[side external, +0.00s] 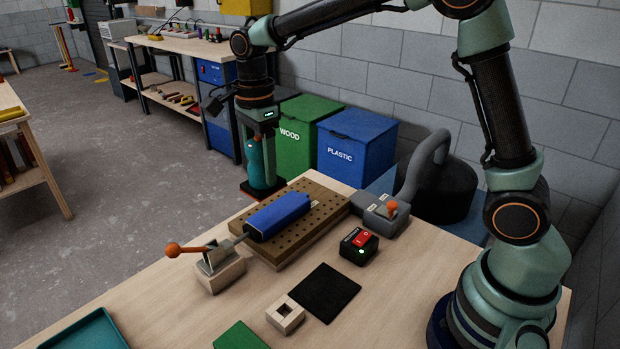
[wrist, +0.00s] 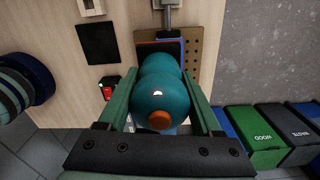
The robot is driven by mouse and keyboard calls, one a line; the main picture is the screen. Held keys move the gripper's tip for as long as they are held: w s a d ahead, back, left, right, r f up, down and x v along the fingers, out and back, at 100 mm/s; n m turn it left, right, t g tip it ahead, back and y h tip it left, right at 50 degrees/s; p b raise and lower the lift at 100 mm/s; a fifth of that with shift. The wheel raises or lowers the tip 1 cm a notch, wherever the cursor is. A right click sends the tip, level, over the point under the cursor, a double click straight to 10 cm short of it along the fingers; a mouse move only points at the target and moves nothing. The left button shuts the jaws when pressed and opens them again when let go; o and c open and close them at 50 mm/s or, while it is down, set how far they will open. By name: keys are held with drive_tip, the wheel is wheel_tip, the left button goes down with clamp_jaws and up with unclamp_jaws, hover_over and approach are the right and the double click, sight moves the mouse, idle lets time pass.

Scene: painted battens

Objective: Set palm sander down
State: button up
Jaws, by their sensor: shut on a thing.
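The palm sander has a rounded teal body (side external: 256,164) and a dark pad with a red edge. My gripper (side external: 262,172) is shut on its body and holds it roughly upright, seemingly in the air near the table's far edge. In the wrist view the sander (wrist: 160,98) fills the space between the fingers (wrist: 161,86), with an orange knob on top. A blue batten (side external: 279,215) lies on a perforated brown board (side external: 318,222), apart from the sander in the side view. In the wrist view the sander hides most of the batten.
A red-switch box (side external: 358,245), a bare black mat (side external: 325,292) and a holed wooden block (side external: 285,314) sit in front. Bins (side external: 357,145) stand behind.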

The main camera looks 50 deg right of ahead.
drive_tip(key=s+r, duration=0.4)
drive_tip(key=s, duration=0.5)
hover_over(325, 290)
wheel_tip(325, 290, down, 20)
drive_tip(key=shift+f, duration=0.1)
drive_tip(key=shift+f, duration=0.1)
drive_tip(key=o, duration=1.3)
